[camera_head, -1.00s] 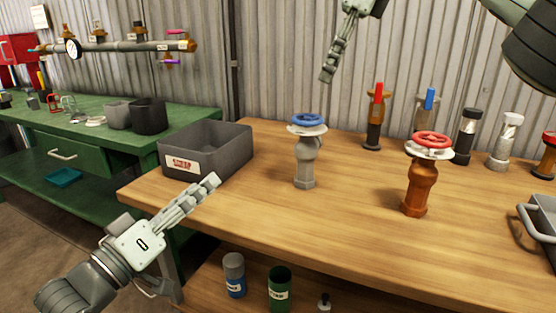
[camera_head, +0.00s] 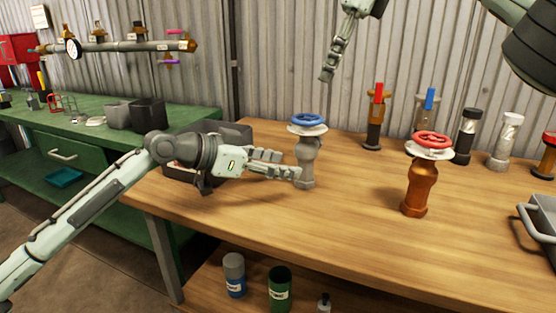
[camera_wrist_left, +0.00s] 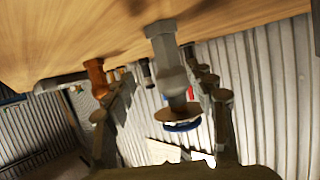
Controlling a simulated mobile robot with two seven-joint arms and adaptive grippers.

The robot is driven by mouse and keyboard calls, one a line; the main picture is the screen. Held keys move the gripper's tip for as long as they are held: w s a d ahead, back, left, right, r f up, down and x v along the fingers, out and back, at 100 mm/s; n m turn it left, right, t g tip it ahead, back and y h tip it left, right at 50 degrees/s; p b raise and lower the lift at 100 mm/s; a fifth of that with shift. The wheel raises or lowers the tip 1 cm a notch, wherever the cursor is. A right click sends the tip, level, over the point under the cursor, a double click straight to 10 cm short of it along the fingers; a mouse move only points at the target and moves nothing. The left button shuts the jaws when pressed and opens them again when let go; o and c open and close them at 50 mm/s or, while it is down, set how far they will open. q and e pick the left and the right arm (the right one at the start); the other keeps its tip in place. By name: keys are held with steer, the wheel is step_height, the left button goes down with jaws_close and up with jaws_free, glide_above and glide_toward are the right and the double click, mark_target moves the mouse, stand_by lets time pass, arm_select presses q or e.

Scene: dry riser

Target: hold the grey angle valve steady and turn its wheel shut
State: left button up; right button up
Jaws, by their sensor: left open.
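The grey angle valve (camera_head: 305,172) stands upright on the wooden bench, with a blue wheel (camera_head: 308,120) and a white disc under it on top. My left gripper (camera_head: 283,168) is open, level with the valve's lower body, its fingertips at the valve's left side in the head view. In the left wrist view, upside down, the grey valve (camera_wrist_left: 172,75) shows between the two spread fingers, toward their tips, with the blue wheel (camera_wrist_left: 183,126) beyond. I cannot tell whether a finger touches it. My right gripper (camera_head: 328,70) hangs above and behind the valve, apart from it.
An orange valve with a red wheel (camera_head: 416,190) stands to the right. Several smaller fittings line the back of the bench. A grey bin (camera_head: 234,132) is partly hidden behind my left arm. A grey tray (camera_head: 540,228) sits at the right edge. The front middle of the bench is clear.

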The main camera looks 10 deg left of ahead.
mark_target(298, 163)
arm_select(q)
steer(key=shift+w, duration=0.55)
steer(key=shift+w+d+n, duration=0.15)
steer(key=shift+w+n, duration=0.1)
steer(key=shift+n, duration=0.05)
steer(key=x, duration=0.7)
